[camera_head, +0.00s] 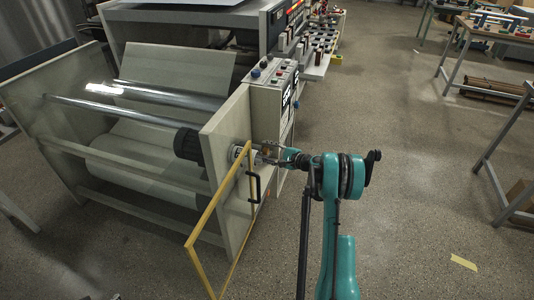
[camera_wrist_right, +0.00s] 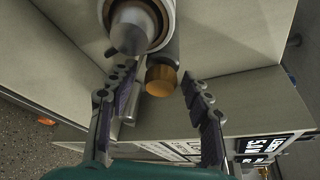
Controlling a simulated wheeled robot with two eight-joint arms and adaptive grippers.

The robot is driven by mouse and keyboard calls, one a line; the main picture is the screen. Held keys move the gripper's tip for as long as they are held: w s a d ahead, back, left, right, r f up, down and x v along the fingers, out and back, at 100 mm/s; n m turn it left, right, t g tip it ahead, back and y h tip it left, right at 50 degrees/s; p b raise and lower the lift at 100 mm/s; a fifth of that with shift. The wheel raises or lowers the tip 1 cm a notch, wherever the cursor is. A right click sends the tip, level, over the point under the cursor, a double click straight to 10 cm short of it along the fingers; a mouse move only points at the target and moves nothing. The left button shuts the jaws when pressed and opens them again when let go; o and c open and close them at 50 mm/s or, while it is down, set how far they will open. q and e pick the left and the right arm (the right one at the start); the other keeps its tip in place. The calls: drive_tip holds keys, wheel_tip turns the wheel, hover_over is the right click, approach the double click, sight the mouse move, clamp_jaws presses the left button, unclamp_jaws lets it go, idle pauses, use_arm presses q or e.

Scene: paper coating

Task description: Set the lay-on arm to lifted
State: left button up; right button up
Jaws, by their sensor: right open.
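A short metal lever with a brass-coloured round end (camera_wrist_right: 161,80) shows in the right wrist view, beside a white round hub with a grey cone (camera_wrist_right: 135,30). It looks like the lay-on arm's handle, but I cannot tell its setting. My right gripper (camera_wrist_right: 155,73) is open, with one finger on each side of the brass end and no clear contact. In the head view the right gripper (camera_head: 268,153) is at the outer side panel of the coating machine (camera_head: 226,128), and it partly hides the lever. My left gripper is not in view.
A yellow guard frame (camera_head: 213,207) with a black handle (camera_head: 254,186) stands out from the side panel, close to my right arm. A control box (camera_head: 272,72) with buttons is behind the gripper. Rollers and a paper web (camera_head: 178,70) lie left.

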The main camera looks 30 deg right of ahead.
clamp_jaws()
drive_tip(key=shift+d, duration=0.1)
drive_tip(key=w+d+f+m+g+y, duration=0.1)
drive_tip(key=w+d+m+g, duration=0.1)
drive_tip(key=w+d+m, duration=0.2)
drive_tip(key=shift+w+d, duration=0.6)
drive_tip(key=shift+d, duration=0.35)
